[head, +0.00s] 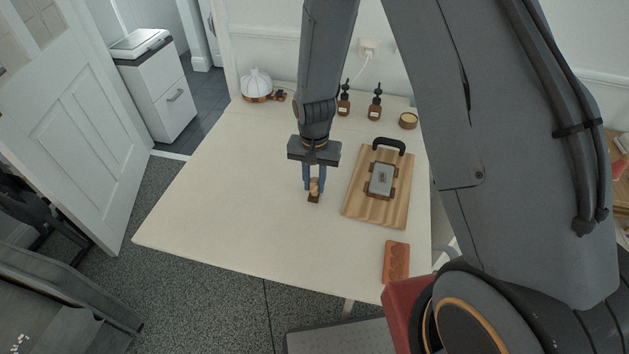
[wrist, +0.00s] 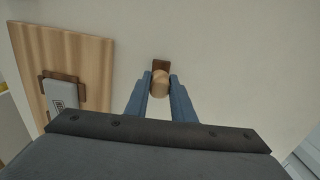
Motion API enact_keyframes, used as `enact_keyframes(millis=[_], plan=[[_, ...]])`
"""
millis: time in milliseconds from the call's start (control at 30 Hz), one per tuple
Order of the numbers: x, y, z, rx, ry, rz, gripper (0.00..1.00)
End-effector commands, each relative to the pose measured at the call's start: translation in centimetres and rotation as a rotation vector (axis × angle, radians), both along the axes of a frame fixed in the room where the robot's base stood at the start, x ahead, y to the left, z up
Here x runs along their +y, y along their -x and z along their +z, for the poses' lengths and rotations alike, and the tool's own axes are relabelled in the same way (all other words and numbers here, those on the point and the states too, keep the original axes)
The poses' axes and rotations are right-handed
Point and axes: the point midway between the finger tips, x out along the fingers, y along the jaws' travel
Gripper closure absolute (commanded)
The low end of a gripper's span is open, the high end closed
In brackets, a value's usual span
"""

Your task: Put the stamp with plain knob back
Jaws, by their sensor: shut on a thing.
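The stamp with plain knob (head: 314,190) has a light wooden knob on a small dark brown base. My gripper (head: 314,186) is shut on it, with its blue fingers on both sides of the knob. In the wrist view the round knob (wrist: 160,86) sits between the fingertips (wrist: 161,79), and the dark base (wrist: 161,64) shows just beyond it. The stamp is over the pale table, left of the wooden board (head: 358,208). I cannot tell whether its base touches the table.
A grey block in a brown holder (head: 381,179) sits on the board, below a black handle (head: 389,145). A terracotta piece (head: 396,262) lies near the front right. Two dark bottles (head: 375,107), a small bowl (head: 408,121) and a white bulbous object (head: 256,84) stand behind. The table's left is clear.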

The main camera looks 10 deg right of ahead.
Motion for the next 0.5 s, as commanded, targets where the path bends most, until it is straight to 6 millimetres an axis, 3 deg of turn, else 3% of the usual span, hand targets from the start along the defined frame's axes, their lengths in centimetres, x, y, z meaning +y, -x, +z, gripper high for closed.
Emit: enact_keyframes(millis=[300,333,400,500], plan=[[-0.01,-0.02,-0.32,0.0,0.0,0.0,0.92],[0.0,-0.02,-0.29,0.0,0.0,0.0,0.74],[0.0,-0.01,-0.25,0.0,0.0,0.0,0.63],[0.0,-0.01,-0.24,0.0,0.0,0.0,0.59]])
